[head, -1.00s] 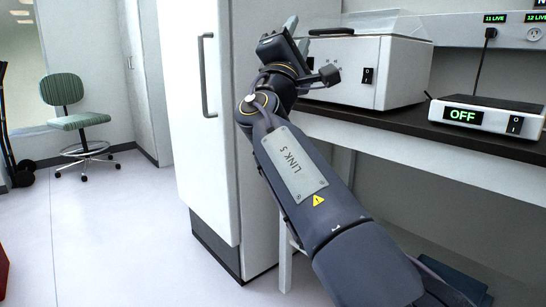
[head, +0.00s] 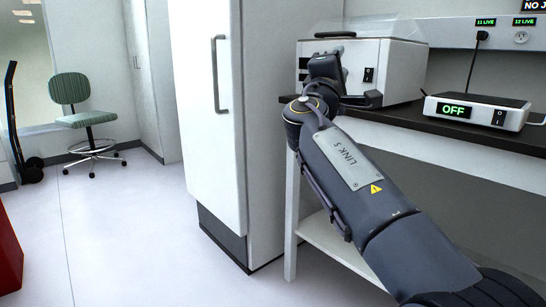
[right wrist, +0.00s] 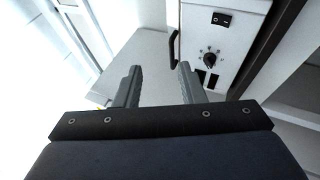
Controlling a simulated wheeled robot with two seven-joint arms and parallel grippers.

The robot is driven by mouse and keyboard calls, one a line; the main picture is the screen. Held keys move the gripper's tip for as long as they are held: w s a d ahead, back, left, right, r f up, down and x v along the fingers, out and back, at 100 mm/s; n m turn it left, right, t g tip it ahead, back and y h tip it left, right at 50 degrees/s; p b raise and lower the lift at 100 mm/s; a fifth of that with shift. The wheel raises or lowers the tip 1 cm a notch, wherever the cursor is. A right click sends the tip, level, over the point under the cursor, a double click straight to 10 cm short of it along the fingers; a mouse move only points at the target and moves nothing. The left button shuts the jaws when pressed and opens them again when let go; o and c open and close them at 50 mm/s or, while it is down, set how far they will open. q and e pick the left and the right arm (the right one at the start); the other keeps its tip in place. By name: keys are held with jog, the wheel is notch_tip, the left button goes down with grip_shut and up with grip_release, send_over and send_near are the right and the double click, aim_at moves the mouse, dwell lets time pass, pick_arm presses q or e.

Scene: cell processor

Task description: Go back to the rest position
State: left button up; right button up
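My right gripper (head: 326,66) is in front of the left part of the white box-shaped machine (head: 397,75) on the bench in the head view. Its arm reaches in from the lower right. The right wrist view shows both grey fingers of the right gripper (right wrist: 158,82) spread apart with nothing between them. Beyond the fingers are a pale surface and a white panel (right wrist: 222,45) with a switch and a dial. My left gripper is not in view.
The dark-topped bench (head: 465,133) carries the machine and a small device showing OFF (head: 468,111). A tall white cabinet (head: 205,150) stands left of the bench. A green chair (head: 75,90) is farther back. A red object (head: 8,255) is at left. The floor between is clear.

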jog(key=d+f+m+g, duration=0.5)
jog(key=d+f, duration=0.6)
jog(key=d, duration=0.3)
jog(key=s+d+f+m+g+y+p, duration=0.1)
jog(key=s+d+f+m+g+y, duration=0.15)
jog(key=s+d+f, duration=0.35)
jog(key=s+d+f+m+g+y+p, duration=0.1)
jog(key=s+d+f+m+g+y, duration=0.15)
jog(key=f, duration=0.55)
jog(key=s+a+f+m+g+y+p, duration=0.1)
jog(key=s+a+f+m+g+y, duration=0.15)
jog(key=s+a+f, duration=0.55)
jog(key=s+a+f+m+g+y, duration=0.1)
jog(key=s+a+f+m+y, duration=0.2)
jog(key=s, duration=0.9)
jog(key=s+a+f+m+g+y+p, duration=0.1)
jog(key=s+a+f+y, duration=0.25)
jog(key=s+f, duration=0.6)
notch_tip(320, 180, up, 40)
jog(key=s+p, duration=0.1)
jog(key=p, duration=3.6)
jog(key=shift+s+a+f+p, duration=0.2)
jog(key=shift+s+a+p, duration=0.05)
jog(key=shift+a+p, duration=0.15)
